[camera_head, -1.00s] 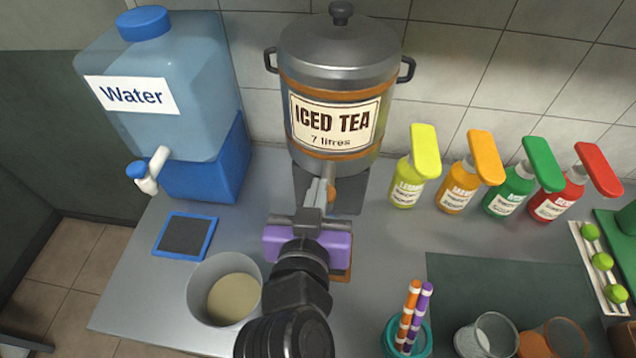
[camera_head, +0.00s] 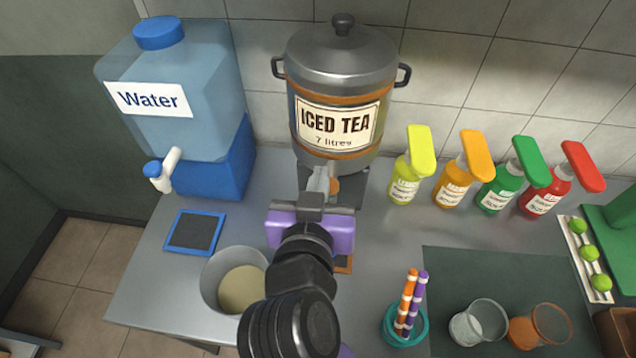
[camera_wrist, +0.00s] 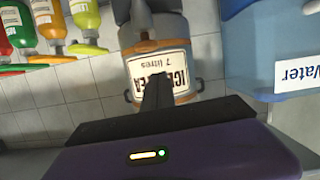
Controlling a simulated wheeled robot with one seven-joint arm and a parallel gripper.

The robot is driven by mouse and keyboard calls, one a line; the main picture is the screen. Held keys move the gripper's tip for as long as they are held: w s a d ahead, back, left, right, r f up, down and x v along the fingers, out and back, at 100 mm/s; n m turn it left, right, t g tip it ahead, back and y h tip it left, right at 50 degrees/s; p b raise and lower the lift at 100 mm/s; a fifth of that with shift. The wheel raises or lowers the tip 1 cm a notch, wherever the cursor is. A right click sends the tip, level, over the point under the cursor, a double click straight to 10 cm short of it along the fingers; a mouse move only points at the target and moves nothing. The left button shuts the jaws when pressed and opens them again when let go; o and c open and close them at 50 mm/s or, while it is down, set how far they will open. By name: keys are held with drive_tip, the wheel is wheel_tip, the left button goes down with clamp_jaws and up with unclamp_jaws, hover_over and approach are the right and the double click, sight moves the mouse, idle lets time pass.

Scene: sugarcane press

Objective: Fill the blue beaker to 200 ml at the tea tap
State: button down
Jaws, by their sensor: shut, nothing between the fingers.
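The iced tea urn (camera_head: 338,80) stands at the back of the counter, and it also shows upside down in the wrist view (camera_wrist: 185,92). Its tap (camera_head: 333,186) is mostly hidden behind my gripper, with a bit of orange showing. My gripper (camera_head: 318,180) is in front of the urn's lower part, shut and empty; its dark fingers (camera_wrist: 157,92) overlap the urn label in the wrist view. I cannot tell whether they touch the tap. I cannot make out a blue beaker in either view; my arm hides part of the counter.
The water tank (camera_head: 180,95) stands left, with a blue-rimmed pad (camera_head: 193,231) and a grey bin (camera_head: 215,290) before it. Syrup bottles (camera_head: 455,190) line the right back. A teal holder (camera_head: 390,325), a clear cup (camera_head: 488,318) and an orange cup (camera_head: 552,325) stand front right.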

drive_tip(key=b+v, duration=0.1)
drive_tip(key=v, duration=0.7)
idle(0.9)
drive_tip(key=a+r+n+t+y, duration=0.2)
drive_tip(key=a+r+n+y, duration=0.1)
drive_tip(key=a+n+y, duration=0.25)
drive_tip(key=s+d+f+m+h, duration=0.1)
drive_tip(key=s+d+f, duration=0.4)
drive_tip(key=s+d, duration=0.2)
drive_tip(key=s+d+f+m+g+h, duration=0.1)
drive_tip(key=s+d+f+m+h, duration=0.1)
drive_tip(key=s+d+f, duration=0.3)
drive_tip(key=s+d+f+m+g+h, duration=0.1)
drive_tip(key=s+d+f+m, duration=0.1)
drive_tip(key=s+d+f, duration=0.4)
drive_tip(key=s+d, duration=0.5)
drive_tip(key=d, duration=0.5)
drive_tip(key=shift+d+h, duration=0.3)
drive_tip(key=shift+h, duration=0.05)
